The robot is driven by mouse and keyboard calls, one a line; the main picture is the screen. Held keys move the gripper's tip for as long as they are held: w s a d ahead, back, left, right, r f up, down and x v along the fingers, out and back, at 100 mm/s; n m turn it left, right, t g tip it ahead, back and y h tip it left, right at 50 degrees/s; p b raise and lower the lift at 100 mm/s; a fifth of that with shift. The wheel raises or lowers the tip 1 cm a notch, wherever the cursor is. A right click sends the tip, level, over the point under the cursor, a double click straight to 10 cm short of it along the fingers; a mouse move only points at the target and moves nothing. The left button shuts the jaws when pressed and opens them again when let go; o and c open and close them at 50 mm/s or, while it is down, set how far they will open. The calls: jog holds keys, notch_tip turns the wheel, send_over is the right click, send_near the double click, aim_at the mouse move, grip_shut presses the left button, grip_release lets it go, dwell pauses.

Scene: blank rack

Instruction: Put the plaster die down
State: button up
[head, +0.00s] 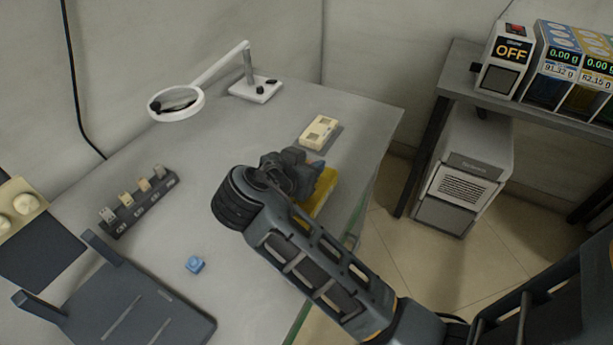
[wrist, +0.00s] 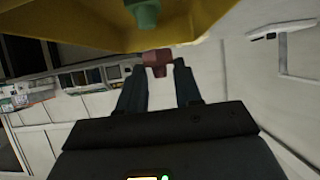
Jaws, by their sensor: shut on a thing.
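My gripper (head: 300,172) is over the right part of the grey table, seen from behind in the head view. In the wrist view its two fingers (wrist: 158,75) are shut on a small reddish piece (wrist: 157,57), which I take to be the plaster die. The fingers hide part of it, and the head view does not show it clearly. A yellow tray-like thing (head: 320,201) lies under and beside my gripper. It fills the top of the wrist view (wrist: 75,45), with a green piece (wrist: 145,12) at it. I cannot tell whether the held piece touches the yellow thing.
A cream block with recesses (head: 318,132) lies just behind my gripper. The table's middle is clear.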

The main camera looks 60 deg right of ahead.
jog(key=shift+f, duration=2.05)
jog(key=shift+f, duration=0.2)
jog(key=o, duration=1.1)
jog(key=shift+r, duration=0.1)
jog(key=shift+r, duration=0.2)
jog(key=v, duration=1.2)
jog(key=shift+a+f, duration=0.1)
